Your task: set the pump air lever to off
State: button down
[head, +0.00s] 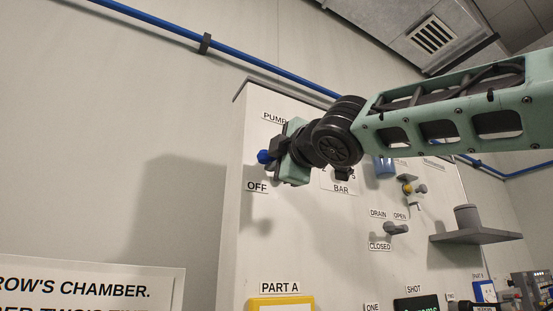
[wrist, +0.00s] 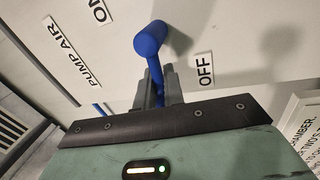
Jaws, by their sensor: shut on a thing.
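The pump air lever is blue; its rounded handle (wrist: 150,40) rises past my fingertips in the wrist view, and its tip (head: 263,156) shows left of my gripper in the head view. My gripper (wrist: 158,82) is shut on the lever, its two grey fingers around the handle. In the wrist view the handle end appears between the ON label (wrist: 98,10) and the OFF label (wrist: 205,70). In the head view the tip is just above the OFF label (head: 257,187). My gripper and wrist hide the lever's pivot and the ON label there.
The white panel (head: 240,230) also carries a drain lever (head: 396,228), a yellow-knobbed valve (head: 408,188) and a grey shelf (head: 475,237). A sign (head: 90,285) stands at lower left. A blue pipe (head: 150,20) runs along the wall.

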jog(key=shift+s+a+f+n+y, duration=0.1)
jog(key=shift+s+a+n+y, duration=0.25)
jog(key=shift+n, duration=0.35)
jog(key=shift+f, duration=0.15)
jog(key=c, duration=1.6)
grip_release()
jog(key=shift+d, duration=0.1)
jog(key=shift+s+d+f, duration=0.1)
jog(key=shift+d, duration=0.1)
jog(key=b+v, duration=0.3)
jog(key=v, duration=0.5)
jog(key=b+v, duration=0.4)
jog(key=v, duration=0.4)
jog(key=shift+s+d, duration=0.2)
jog(key=shift+s, duration=0.25)
